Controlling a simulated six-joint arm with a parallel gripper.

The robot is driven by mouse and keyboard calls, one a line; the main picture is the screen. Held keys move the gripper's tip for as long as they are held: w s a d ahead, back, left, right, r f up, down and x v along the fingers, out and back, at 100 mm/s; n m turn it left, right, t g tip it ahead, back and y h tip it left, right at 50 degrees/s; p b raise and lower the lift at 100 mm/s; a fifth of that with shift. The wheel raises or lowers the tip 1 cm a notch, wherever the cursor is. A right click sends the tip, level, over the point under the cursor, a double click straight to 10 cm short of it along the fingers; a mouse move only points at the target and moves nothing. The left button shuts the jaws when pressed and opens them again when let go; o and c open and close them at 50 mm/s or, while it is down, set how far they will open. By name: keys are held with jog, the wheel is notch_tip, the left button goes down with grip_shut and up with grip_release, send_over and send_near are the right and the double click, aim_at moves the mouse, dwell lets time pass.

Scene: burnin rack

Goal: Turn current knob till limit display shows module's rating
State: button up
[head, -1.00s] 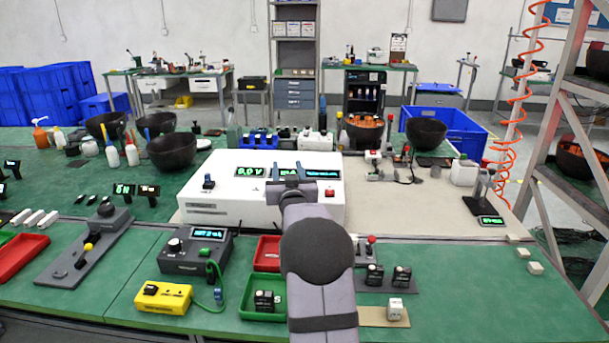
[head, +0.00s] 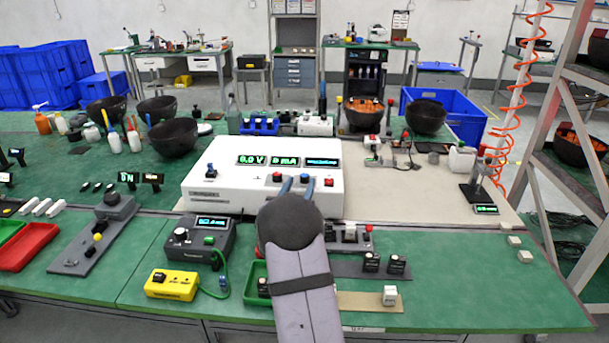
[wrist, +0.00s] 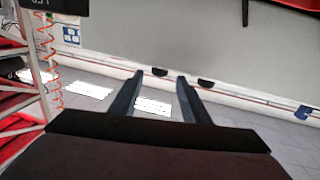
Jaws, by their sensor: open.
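The white supply box (head: 225,195) stands mid-bench. Its panel has a voltage display (head: 251,160) reading 0.0 V, a current display (head: 284,161) reading 0 mA, and a third cyan display (head: 322,162) too small to read. A dark knob with a blue top (head: 211,172) is at the panel's left. Small red and blue parts show near my fingertips; which is the current knob I cannot tell. My gripper (head: 296,184) is open before the panel's right half, contact unclear. The wrist view shows its two fingers (wrist: 158,80) apart with nothing between them. Small dark modules (head: 371,262) sit front right, ratings unreadable.
A grey meter box (head: 222,245) and a yellow device (head: 173,284) stand front left. A green tray (head: 255,272) is partly behind my arm. A red toggle button (head: 328,182) is right of my fingers. Beige mat (head: 420,215) lies right of the box.

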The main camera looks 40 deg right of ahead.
aim_at(304, 178)
jog(key=shift+p+x, duration=0.55)
jog(key=shift+x, duration=2.35)
jog(key=c, duration=1.1)
jog(key=shift+o, duration=0.2)
